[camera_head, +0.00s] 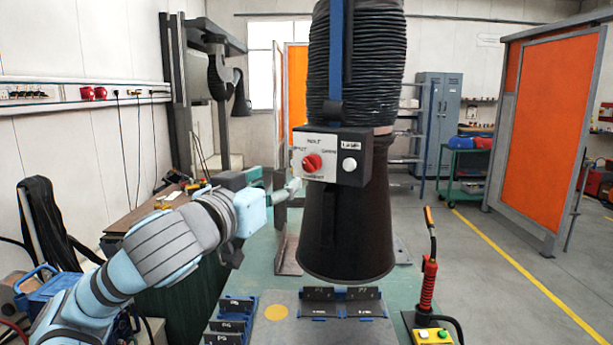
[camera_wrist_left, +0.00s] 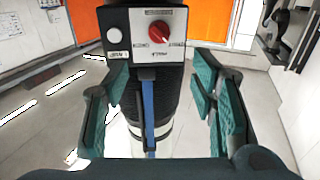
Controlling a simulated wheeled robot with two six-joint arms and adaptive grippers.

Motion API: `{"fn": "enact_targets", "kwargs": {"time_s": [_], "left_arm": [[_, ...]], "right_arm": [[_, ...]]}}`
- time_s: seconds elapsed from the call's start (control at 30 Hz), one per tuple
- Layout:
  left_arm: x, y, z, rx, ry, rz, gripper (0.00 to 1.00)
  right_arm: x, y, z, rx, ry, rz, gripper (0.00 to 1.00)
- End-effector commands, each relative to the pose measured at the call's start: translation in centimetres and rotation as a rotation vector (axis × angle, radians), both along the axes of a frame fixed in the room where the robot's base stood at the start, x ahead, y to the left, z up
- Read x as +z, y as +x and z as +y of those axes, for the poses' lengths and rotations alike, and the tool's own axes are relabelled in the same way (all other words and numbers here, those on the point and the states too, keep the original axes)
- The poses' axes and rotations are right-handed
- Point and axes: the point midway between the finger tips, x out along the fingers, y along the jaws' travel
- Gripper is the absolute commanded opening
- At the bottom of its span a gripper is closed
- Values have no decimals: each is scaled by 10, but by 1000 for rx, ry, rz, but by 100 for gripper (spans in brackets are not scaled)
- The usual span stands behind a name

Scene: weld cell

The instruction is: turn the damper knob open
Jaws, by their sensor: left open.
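The red damper knob (camera_head: 312,163) sits on the white plate on the front of a dark control box (camera_head: 352,158) on the extraction hood. Labels surround it; HALF appears above it and OPEN to its right. I cannot tell surely which label its pale mark points at. In the left wrist view, which is turned upside down, the knob (camera_wrist_left: 159,32) shows at the top, beyond the fingertips. My left gripper (camera_head: 290,190) is open and empty, just left of and below the knob, apart from it. My right gripper is not in view.
A round white button (camera_head: 349,164) is right of the knob. The dark hood cone (camera_head: 346,230) hangs below the box, the ribbed hose (camera_head: 357,65) above. Fixture blocks (camera_head: 342,302) and a red torch (camera_head: 428,285) stand on the table below.

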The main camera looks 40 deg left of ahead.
Motion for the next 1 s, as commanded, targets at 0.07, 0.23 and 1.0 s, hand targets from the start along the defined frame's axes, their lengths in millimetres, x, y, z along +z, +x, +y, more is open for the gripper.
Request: {"fn": "enact_targets", "kwargs": {"time_s": [0.07,0.23,1.0], "left_arm": [[7,8,3,3,-1,8,52],[12,37,9,-9,-7,8,52],[1,135,36,-4,5,4,45]], "right_arm": [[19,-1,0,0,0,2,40],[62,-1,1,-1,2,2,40],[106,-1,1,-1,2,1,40]]}}
